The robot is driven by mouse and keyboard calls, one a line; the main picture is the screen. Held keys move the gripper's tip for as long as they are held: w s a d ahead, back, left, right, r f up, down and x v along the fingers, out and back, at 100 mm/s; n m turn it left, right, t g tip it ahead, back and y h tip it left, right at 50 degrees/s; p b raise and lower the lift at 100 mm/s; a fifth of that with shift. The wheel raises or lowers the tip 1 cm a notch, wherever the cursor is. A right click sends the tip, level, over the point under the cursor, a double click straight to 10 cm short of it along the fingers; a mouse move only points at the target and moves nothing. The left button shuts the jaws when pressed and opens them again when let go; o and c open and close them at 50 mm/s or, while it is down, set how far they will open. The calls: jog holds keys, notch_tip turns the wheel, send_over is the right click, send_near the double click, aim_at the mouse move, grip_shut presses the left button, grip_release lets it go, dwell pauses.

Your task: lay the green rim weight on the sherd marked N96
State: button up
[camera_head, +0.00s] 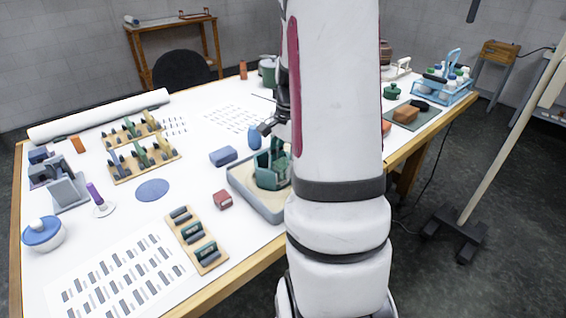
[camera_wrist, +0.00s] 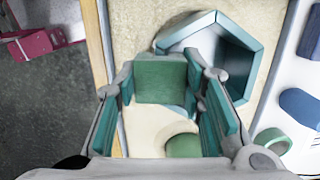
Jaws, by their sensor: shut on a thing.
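My gripper (camera_wrist: 164,78) is shut on a green block, the rim weight (camera_wrist: 160,82), held between its teal-padded fingers above a sand tray (camera_wrist: 140,28). In the wrist view a teal, angular, hollow-looking vessel piece (camera_wrist: 240,45) lies in the sand just beyond and right of the weight. A smaller green piece (camera_wrist: 184,145) shows between the fingers lower down. I can read no N96 mark, so I cannot tell which sherd bears it. In the head view the tray (camera_head: 262,207) holds upright teal pieces (camera_head: 268,170); my arm hides part of it and most of the gripper.
A blue block (camera_head: 222,157), a blue rounded object (camera_head: 255,137) and a red cube (camera_head: 222,200) stand close to the tray. A wooden rack (camera_head: 197,240) lies front left. A blue disc (camera_head: 152,190) lies flat on the white table. The table's front edge is near the tray.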

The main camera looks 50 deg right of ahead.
jog(key=o, duration=1.3)
jog(key=shift+f, duration=0.1)
jog(key=r, duration=0.4)
jog(key=d+r, duration=0.1)
jog(key=r, duration=0.7)
jog(key=shift+s+d, duration=0.15)
jog(key=shift+d, duration=0.05)
jog(key=shift+r+p, duration=1.85)
jog(key=shift+r, duration=1.65)
